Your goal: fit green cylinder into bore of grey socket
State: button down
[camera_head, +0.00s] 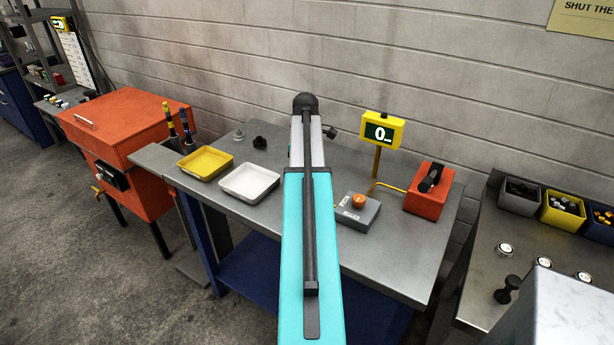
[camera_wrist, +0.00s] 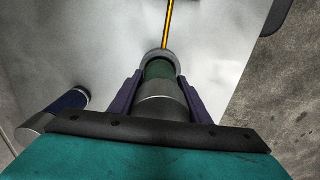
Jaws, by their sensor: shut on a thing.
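In the wrist view my gripper (camera_wrist: 160,98) has its two dark purple fingers closed on either side of the green cylinder (camera_wrist: 159,70). Its near part is grey and its green part shows beyond. A light grey ring surrounds the far end of the green part. I cannot tell whether this ring is the cylinder's own rim or the grey socket, so how far it sits in any bore is unclear. My gripper and the cylinder are hidden behind my arm in the head view.
A blue cylinder (camera_wrist: 68,102) with a grey end lies left of my gripper. A yellow-black strip (camera_wrist: 168,22) runs beyond the ring over a pale surface. On the bench stand a yellow tray (camera_head: 205,175), a white tray (camera_head: 262,192), a button box (camera_head: 352,222) and a red block (camera_head: 420,205).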

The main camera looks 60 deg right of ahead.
jog(key=shift+f, duration=0.85)
jog(key=c, duration=1)
grip_release()
jog(key=shift+f, duration=0.15)
jog(key=shift+r, duration=0.25)
notch_tip(320, 180, up, 11)
jog(key=shift+f+b, duration=0.2)
jog(key=shift+b, duration=0.9)
jog(key=shift+r, duration=0.6)
jog(key=shift+r, duration=0.1)
